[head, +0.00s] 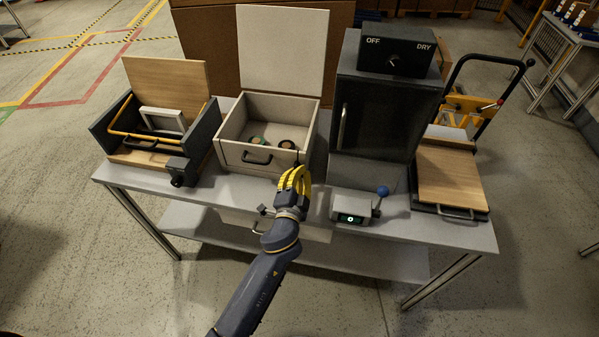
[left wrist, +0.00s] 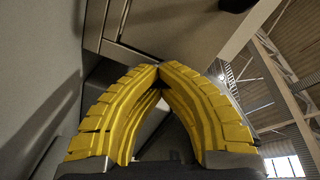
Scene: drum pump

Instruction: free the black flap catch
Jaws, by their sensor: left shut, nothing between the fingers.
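A small dark block (head: 178,170) sits at the front right corner of the dark grey box (head: 203,137) on the left of the table; it looks like the black flap catch, but its details are too small to tell. My left gripper (head: 298,171) has yellow fingers and is shut and empty. It is in front of the pale open box (head: 233,155), well to the right of the dark block. In the left wrist view the fingertips (left wrist: 160,70) meet, with a pale panel behind them. My right gripper is not in view.
The grey table (head: 130,180) also carries a dark cabinet (head: 375,125), a control box with a blue-knobbed lever (head: 382,191) and a wooden board (head: 450,175). The pale box has a dark front handle (head: 256,160) and a raised lid (head: 283,50). A yellow bar (head: 118,118) spans the left box.

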